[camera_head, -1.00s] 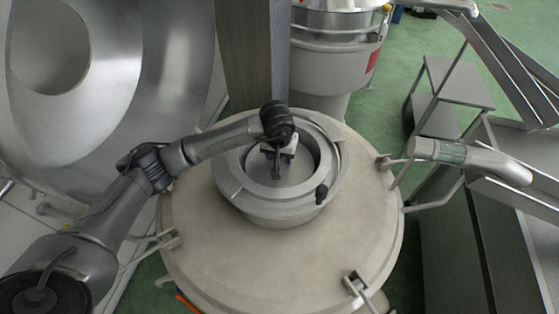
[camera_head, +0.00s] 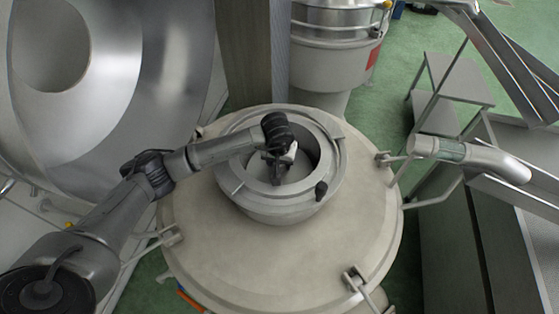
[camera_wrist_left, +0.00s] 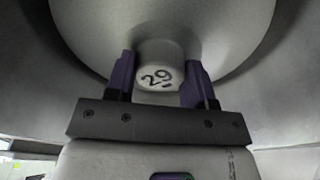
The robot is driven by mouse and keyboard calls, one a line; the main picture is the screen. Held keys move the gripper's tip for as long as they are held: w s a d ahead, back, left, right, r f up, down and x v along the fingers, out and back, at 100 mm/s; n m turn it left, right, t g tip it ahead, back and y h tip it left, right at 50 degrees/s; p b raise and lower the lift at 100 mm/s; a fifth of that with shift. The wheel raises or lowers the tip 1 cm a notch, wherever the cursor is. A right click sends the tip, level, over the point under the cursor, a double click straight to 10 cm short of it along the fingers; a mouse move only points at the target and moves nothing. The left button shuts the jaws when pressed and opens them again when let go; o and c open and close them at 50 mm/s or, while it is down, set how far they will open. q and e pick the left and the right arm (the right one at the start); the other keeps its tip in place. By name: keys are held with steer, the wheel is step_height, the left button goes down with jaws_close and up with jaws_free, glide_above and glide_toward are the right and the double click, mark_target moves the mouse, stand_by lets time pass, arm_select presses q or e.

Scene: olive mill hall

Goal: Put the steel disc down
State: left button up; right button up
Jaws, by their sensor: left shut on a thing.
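My left gripper (camera_head: 277,176) reaches down into the round opening of the collar on the big beige vessel. In the left wrist view its two fingers (camera_wrist_left: 160,80) are shut on the knob (camera_wrist_left: 160,66) of the steel disc, which is marked "20". The disc (camera_wrist_left: 225,45) spreads out beyond the knob and is pale grey. In the head view the disc (camera_head: 295,176) shows only in part inside the collar (camera_head: 240,190), with the arm covering much of it. I cannot tell whether the disc touches what lies under it. My right gripper is not in view.
The beige vessel lid (camera_head: 290,255) is broad and mostly clear, with clamps at its edge. A post (camera_head: 245,55) rises behind, and a grey pipe (camera_head: 470,157) lies to the right.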

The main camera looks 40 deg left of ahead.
arm_select(q)
steer(key=shift+a+f+b, duration=0.1)
steer(key=shift+f+b, duration=0.25)
steer(key=o, duration=1.3)
steer(key=shift+f, duration=0.2)
steer(key=shift+r+p, duration=0.7)
steer(key=shift+p, duration=0.1)
steer(key=shift+r+b, duration=0.25)
steer(key=shift+b, duration=0.05)
steer(key=shift+s+d+r+b, duration=0.25)
steer(key=shift+r+b, duration=0.25)
steer(key=shift+r, duration=1.45)
steer(key=shift+s+d+r+b, duration=0.1)
steer(key=shift+s+r+b, duration=0.35)
steer(key=shift+r, duration=1.5)
steer(key=shift+s+d+r+b, duration=0.15)
steer(key=shift+r+b, duration=0.45)
steer(key=shift+r, duration=1.35)
